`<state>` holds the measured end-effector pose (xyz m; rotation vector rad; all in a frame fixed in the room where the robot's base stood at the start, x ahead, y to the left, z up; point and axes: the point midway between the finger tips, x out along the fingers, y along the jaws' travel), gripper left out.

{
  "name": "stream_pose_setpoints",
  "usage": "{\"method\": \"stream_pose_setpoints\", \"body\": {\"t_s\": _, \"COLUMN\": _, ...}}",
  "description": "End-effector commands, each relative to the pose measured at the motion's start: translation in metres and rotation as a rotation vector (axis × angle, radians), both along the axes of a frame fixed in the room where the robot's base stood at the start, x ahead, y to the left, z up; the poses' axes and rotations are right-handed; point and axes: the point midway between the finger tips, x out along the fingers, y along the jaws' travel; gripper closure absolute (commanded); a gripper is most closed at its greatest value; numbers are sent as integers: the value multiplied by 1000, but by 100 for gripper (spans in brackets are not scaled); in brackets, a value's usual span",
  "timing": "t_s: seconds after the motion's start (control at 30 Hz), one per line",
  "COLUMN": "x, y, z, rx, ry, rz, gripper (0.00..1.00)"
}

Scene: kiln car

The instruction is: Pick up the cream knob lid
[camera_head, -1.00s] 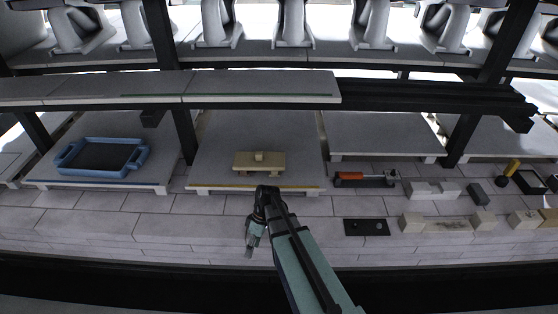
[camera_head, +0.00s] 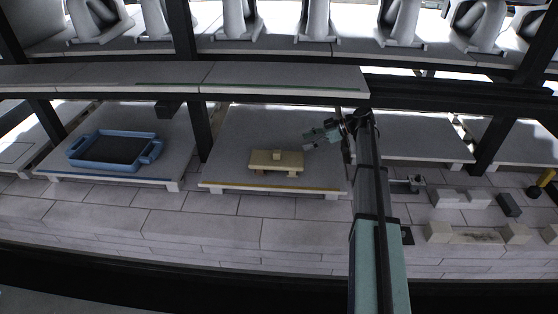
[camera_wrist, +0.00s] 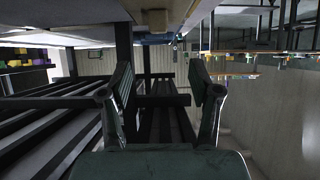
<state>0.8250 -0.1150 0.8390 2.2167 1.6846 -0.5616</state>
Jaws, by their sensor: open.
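The cream knob lid (camera_head: 263,161) rests on a grey slab in the middle lower bay, with its small block knob on top. My gripper (camera_head: 308,141) is just to the right of the lid and a little above it in the head view, pointing left, apart from it. In the wrist view my gripper (camera_wrist: 160,85) has its two fingers spread wide with nothing between them. A cream block also shows at the top of the wrist view (camera_wrist: 157,20), but I cannot tell if it is the lid.
A blue tray (camera_head: 89,163) sits on the left slab. A dark shelf beam (camera_head: 450,88) and black posts (camera_head: 200,127) frame the bay, with a shelf slab (camera_head: 290,80) overhead. Pale blocks (camera_head: 462,198) and a dark block (camera_head: 509,204) lie at the right.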

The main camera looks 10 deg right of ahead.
Motion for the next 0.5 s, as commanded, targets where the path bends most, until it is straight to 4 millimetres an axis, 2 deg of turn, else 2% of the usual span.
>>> {"method": "stream_pose_setpoints", "body": {"t_s": 0.1, "x": 5, "y": 22, "z": -11, "rx": 0, "ry": 2, "rz": 2, "gripper": 38}}
{"method": "stream_pose_setpoints", "body": {"t_s": 0.3, "x": 14, "y": 53, "z": -29, "rx": 0, "ry": 3, "rz": 1, "gripper": 38}}
{"method": "stream_pose_setpoints", "body": {"t_s": 0.5, "x": 20, "y": 70, "z": -41, "rx": -1, "ry": 3, "rz": -1, "gripper": 38}}
